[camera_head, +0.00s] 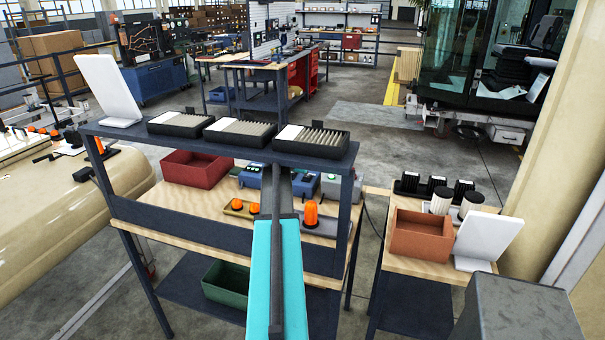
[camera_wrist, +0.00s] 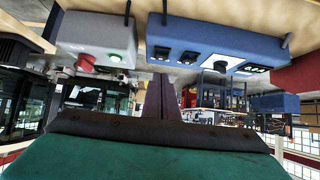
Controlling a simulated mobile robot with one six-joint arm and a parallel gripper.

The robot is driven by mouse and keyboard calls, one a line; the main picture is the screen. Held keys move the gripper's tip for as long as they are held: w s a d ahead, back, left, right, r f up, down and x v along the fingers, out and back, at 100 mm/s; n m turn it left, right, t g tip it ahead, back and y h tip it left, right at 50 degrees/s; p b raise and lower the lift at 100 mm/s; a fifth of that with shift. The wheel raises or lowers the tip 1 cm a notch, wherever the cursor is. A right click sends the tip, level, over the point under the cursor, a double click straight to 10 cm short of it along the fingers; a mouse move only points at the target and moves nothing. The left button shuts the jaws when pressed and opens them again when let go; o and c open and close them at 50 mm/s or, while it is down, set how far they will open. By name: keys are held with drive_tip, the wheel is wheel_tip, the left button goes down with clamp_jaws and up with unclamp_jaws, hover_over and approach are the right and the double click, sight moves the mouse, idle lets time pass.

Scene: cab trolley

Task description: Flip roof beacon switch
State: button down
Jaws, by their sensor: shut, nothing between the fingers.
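The wrist view is upside down. In the head view a blue box (camera_head: 306,186) and the grey box (camera_head: 341,188) stand on the trolley's wooden top, partly behind my arm. Orange beacons (camera_head: 311,213) stand in front.
An upper shelf (camera_head: 300,157) with several black trays (camera_head: 238,131) spans above the boxes. A red bin (camera_head: 193,168) sits at left. A side table (camera_head: 400,263) with a brown bin (camera_head: 421,233) stands at right. A cab (camera_head: 470,60) is behind.

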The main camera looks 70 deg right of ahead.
drive_tip(key=shift+w+d, duration=0.1)
drive_tip(key=p, duration=0.3)
approach(307, 176)
drive_tip(key=shift+d+r+x, duration=0.15)
drive_tip(key=shift+x, duration=1)
drive_tip(key=shift+d+r+x, duration=0.1)
drive_tip(key=shift+r+x, duration=0.1)
drive_tip(key=shift+x, duration=0.95)
drive_tip(key=shift+f, duration=0.1)
